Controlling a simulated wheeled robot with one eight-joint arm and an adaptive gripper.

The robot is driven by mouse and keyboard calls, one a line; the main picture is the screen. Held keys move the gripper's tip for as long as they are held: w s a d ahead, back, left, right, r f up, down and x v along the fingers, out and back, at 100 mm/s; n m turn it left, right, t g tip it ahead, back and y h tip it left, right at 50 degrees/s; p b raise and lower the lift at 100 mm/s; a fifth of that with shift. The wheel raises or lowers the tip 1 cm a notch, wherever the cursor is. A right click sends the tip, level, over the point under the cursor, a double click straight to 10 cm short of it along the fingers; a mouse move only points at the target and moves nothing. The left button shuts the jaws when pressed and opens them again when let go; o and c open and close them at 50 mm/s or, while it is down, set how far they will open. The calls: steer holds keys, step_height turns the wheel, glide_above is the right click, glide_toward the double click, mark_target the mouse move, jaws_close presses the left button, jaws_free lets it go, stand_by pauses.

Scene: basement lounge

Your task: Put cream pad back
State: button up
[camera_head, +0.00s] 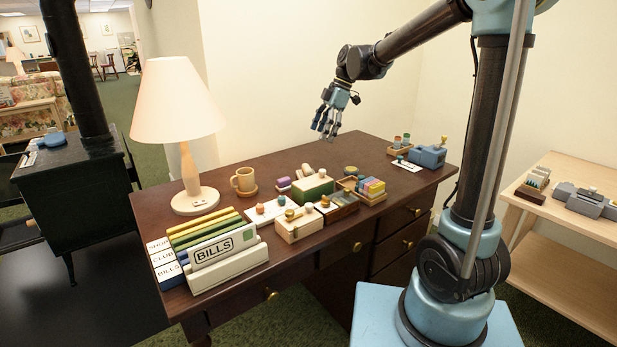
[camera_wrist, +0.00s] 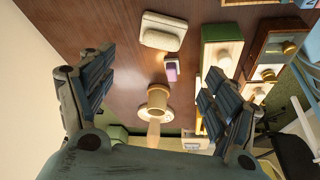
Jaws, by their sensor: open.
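A cream, round-cornered block (camera_wrist: 162,30), which looks like the cream pad, lies on the brown desk (camera_head: 265,160) at the top of the wrist view. In the head view it shows as a small cream shape (camera_head: 305,168) behind the green box (camera_head: 313,188), partly hidden. A small purple block (camera_wrist: 171,70) lies beside it; it also shows in the head view (camera_head: 283,184). My gripper (camera_head: 326,128) hangs above the back of the desk, fingers spread, empty and apart from everything. Its fingers show at both sides of the wrist view (camera_wrist: 160,90).
A lamp (camera_head: 180,130), a mug (camera_head: 243,179) and a file holder (camera_head: 225,258) stand on the desk's left. A blue-grey device (camera_head: 428,156) stands at right.

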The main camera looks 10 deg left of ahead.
mark_target(308, 166)
steer(key=x, duration=1.5)
steer(key=shift+d, duration=0.1)
steer(key=c, duration=0.9)
step_height(308, 166, up, 28)
